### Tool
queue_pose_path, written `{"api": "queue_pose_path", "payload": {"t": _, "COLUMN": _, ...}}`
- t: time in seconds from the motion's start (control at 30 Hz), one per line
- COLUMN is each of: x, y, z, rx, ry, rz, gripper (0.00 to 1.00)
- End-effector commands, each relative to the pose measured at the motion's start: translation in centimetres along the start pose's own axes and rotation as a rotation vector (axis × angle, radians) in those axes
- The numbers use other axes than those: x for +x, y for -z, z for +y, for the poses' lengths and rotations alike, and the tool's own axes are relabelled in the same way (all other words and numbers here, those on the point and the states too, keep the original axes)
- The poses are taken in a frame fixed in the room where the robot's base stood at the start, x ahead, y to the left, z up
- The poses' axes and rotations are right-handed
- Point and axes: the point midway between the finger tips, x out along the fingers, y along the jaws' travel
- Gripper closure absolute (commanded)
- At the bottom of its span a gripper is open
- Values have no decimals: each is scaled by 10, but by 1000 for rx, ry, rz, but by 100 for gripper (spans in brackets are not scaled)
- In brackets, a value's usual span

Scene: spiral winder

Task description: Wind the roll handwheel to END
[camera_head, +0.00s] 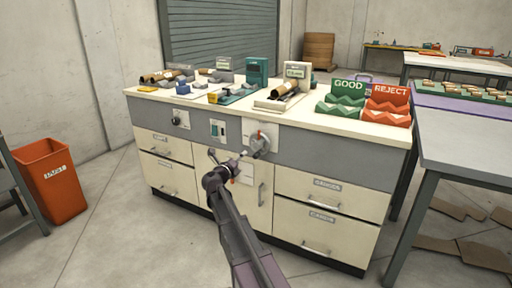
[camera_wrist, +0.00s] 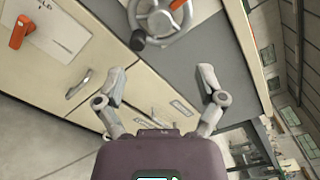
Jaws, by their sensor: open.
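The roll handwheel (camera_head: 257,144) is a grey spoked wheel on the grey front panel of the cabinet, with an orange mark near its top. In the wrist view the handwheel (camera_wrist: 162,18) is at the top edge, partly cut off, with a dark knob (camera_wrist: 138,40) at its rim and an orange pointer. My gripper (camera_wrist: 162,80) is open and empty, its two fingers spread below the wheel and apart from it. In the head view my gripper (camera_head: 231,160) is just left of and below the wheel. The END marking cannot be read.
Left of the wheel are a switch plate (camera_head: 218,130) and a dark knob (camera_head: 180,119). An orange lever (camera_wrist: 19,32) shows in the wrist view. Drawers with handles (camera_head: 318,248) lie below. GOOD (camera_head: 347,98) and REJECT (camera_head: 389,102) racks stand on the countertop. An orange bin (camera_head: 52,180) stands left.

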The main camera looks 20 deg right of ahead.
Motion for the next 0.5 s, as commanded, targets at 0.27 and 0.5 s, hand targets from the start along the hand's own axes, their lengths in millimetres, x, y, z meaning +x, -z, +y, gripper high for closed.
{"api": "queue_pose_path", "payload": {"t": 0.27, "x": 14, "y": 0, "z": 1, "rx": 2, "ry": 0, "rz": 1, "gripper": 11}}
{"api": "queue_pose_path", "payload": {"t": 0.5, "x": 44, "y": -1, "z": 1, "rx": 2, "ry": 0, "rz": 2, "gripper": 11}}
